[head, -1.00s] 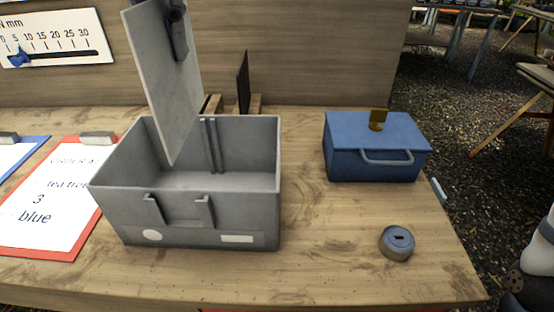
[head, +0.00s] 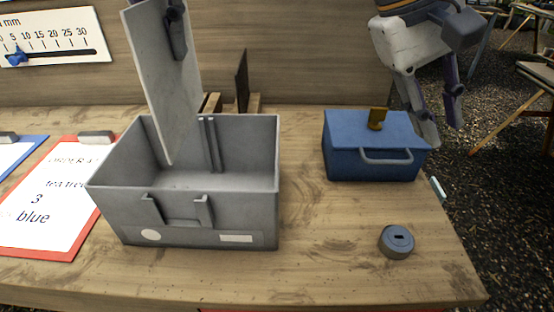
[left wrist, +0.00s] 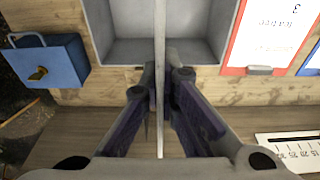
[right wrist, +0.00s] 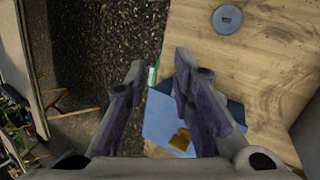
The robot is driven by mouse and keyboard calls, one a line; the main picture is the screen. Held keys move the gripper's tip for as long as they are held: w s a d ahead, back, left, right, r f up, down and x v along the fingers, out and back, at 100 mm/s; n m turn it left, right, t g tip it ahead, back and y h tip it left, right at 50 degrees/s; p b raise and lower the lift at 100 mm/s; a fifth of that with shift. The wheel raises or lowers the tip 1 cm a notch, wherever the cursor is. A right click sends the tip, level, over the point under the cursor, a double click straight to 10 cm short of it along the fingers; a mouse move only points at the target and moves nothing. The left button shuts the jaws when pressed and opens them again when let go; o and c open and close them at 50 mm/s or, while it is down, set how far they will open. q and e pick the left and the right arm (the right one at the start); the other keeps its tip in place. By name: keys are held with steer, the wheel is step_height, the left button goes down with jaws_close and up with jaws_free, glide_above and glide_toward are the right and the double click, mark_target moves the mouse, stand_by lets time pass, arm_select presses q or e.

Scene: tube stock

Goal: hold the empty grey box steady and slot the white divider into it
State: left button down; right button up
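The empty grey box (head: 190,224) stands open on the table at left centre. Paired upright ridges (head: 211,148) run down the inside of its far wall. My left gripper (head: 177,45) is shut on the upper part of the white divider (head: 163,85), which hangs upright, slightly tilted. The divider's lower corner shows within the box's opening; I cannot tell whether it touches anything. The left wrist view shows the divider edge-on (left wrist: 160,30) between the fingers of my left gripper (left wrist: 160,85). My right gripper (head: 443,132) is open and empty, beyond the blue box's right side.
A closed blue box (head: 372,163) with a gold tag (head: 377,118) stands right of the grey box. A round grey slotted piece (head: 397,241) lies near the right edge. A red clipboard (head: 54,200) lies at left. Bare table separates the boxes.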

steer(key=a+r+m+t+y, duration=0.1)
steer(key=a+r+y, duration=0.2)
steer(key=a, duration=1)
steer(key=y, duration=0.3)
glide_toward(277, 160)
steer(key=shift+m, duration=0.3)
steer(key=f, duration=0.9)
steer(key=shift+s+a, duration=0.15)
steer(key=shift+s, duration=0.05)
steer(key=shift+c, duration=0.3)
jaws_close()
